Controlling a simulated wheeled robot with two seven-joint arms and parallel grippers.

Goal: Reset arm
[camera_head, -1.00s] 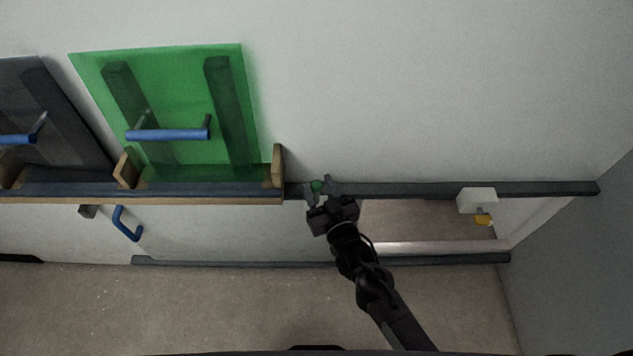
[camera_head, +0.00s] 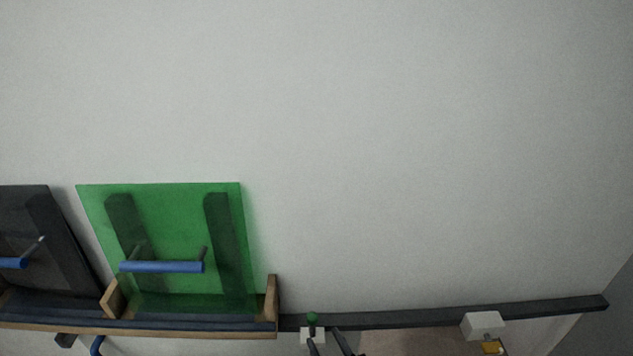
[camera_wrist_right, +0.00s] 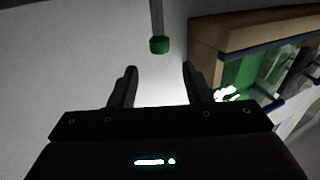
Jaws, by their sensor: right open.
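My right gripper (camera_head: 328,343) shows at the bottom edge of the head view, only its fingers in frame. In the right wrist view its two fingers (camera_wrist_right: 159,86) are apart, with nothing between them. A green-tipped knob (camera_head: 313,318) sits by a small white block on the dark rail, just by the fingertips. In the wrist view the green tip (camera_wrist_right: 160,45) on a grey stem is beyond the fingers and apart from them. My left gripper is not in view.
A green translucent panel (camera_head: 172,225) with a blue handle stands in a wooden-edged rack at left, beside a dark panel (camera_head: 38,235). The wall above is bare.

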